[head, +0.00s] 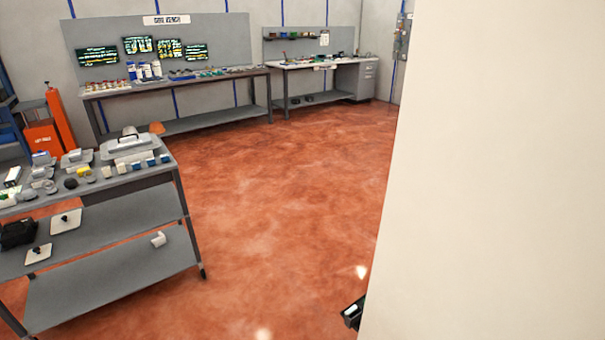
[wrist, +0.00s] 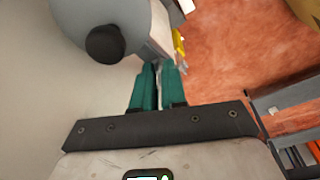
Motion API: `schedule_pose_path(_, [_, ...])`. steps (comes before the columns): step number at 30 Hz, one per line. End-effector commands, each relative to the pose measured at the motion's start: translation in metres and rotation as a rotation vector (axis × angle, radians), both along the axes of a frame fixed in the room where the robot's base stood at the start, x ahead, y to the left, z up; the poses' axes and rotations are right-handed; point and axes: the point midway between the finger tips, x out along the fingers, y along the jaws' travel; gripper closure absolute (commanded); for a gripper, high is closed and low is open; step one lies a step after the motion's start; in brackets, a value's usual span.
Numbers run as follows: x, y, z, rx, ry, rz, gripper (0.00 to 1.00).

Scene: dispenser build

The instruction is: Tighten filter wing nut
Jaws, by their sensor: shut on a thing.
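In the wrist view my gripper (wrist: 160,68) has two teal fingers that sit close together. They are shut on a small, thin grey piece (wrist: 159,78), mostly hidden between them; I cannot tell whether it is the wing nut. Just beyond the fingertips, to the upper left, is a grey rounded body (wrist: 75,18) with a round black knob (wrist: 105,44). A pale part and a small yellow part (wrist: 180,45) are right of it. The filter cannot be made out for certain. In the head view the gripper's fingers do not show.
A large cream panel (head: 490,170) blocks the right of the head view. A grey cart (head: 110,285) with parts on top stands at left. Workbenches (head: 180,85) line the back wall. Red floor (head: 290,190) between is clear.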

Motion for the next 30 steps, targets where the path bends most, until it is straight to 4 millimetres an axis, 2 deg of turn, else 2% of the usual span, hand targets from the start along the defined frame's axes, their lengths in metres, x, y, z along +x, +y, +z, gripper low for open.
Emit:
schedule_pose_path(1, [-0.001, 0.000, -0.001, 0.000, 0.002, -0.001, 1.00])
schedule_pose_path(2, [-0.001, 0.000, -0.001, 0.000, 0.002, -0.001, 0.87])
schedule_pose_path(6, [-0.001, 0.000, -0.001, 0.000, 0.002, -0.001, 0.76])
schedule_pose_path(17, [0.000, 0.000, 0.003, 0.000, 0.000, -0.002, 0.76])
schedule_pose_path(30, [0.000, 0.000, 0.036, 0.000, 0.000, -0.001, 0.76])
